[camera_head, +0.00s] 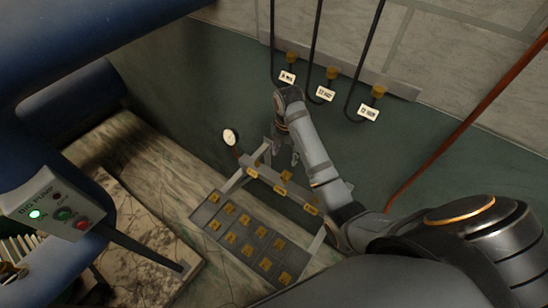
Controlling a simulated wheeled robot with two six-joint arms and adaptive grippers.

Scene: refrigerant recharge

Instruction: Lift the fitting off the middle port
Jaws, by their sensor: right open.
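Three yellow pieces show along a raised grey bar (262,172); the middle one (280,189) is near the bar's centre. Another yellow piece (287,175) shows just behind the bar. I cannot tell which of these is the fitting on the middle port. My right gripper (283,155) is open, pointing down above and behind the bar's left half. No held thing shows between its fingers, and contact cannot be judged. My right forearm hides part of the area to the right. My left gripper is not in view.
Three tagged black hoses hang at brass pieces, the middle one (331,73) among them, along a wall rail (402,90). A tray (206,215) holds several yellow pieces. A round gauge (230,137) stands left. A control box (45,205) and red pipe (462,117) flank the area.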

